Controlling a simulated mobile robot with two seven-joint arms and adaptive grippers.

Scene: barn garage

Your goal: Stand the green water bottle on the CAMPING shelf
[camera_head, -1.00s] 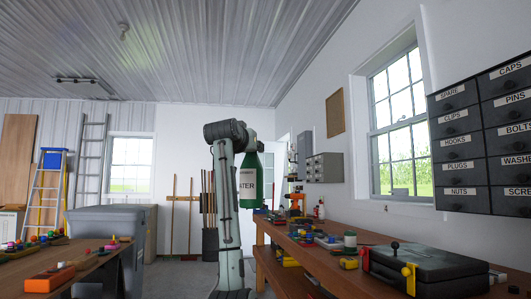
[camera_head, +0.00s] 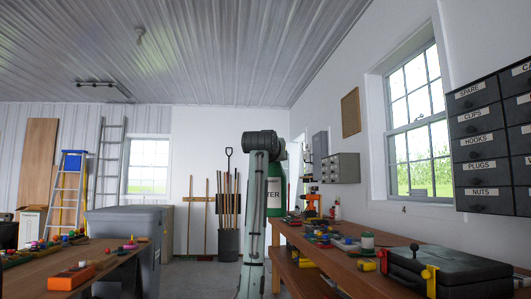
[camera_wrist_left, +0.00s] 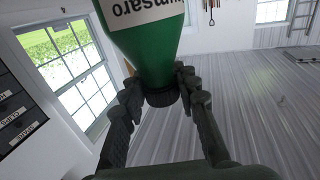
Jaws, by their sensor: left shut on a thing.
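The green water bottle (camera_head: 278,190) with a white label shows in the head view, partly hidden behind my left arm. In the left wrist view the bottle (camera_wrist_left: 145,45) appears upside down, its dark cap between the fingers. My left gripper (camera_wrist_left: 163,92) is shut on the bottle at its cap and neck. In the head view the bottle hangs upright, and the gripper itself is hidden behind my arm. My right gripper is not in view. No shelf marked CAMPING shows in these frames.
A workbench (camera_head: 390,253) with tools and a black case (camera_head: 450,268) runs along the right wall. Labelled drawers (camera_head: 480,145) hang above it. Another table (camera_head: 110,270) and a grey bin (camera_head: 135,225) stand left. Open floor lies near the standing tools (camera_head: 228,205).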

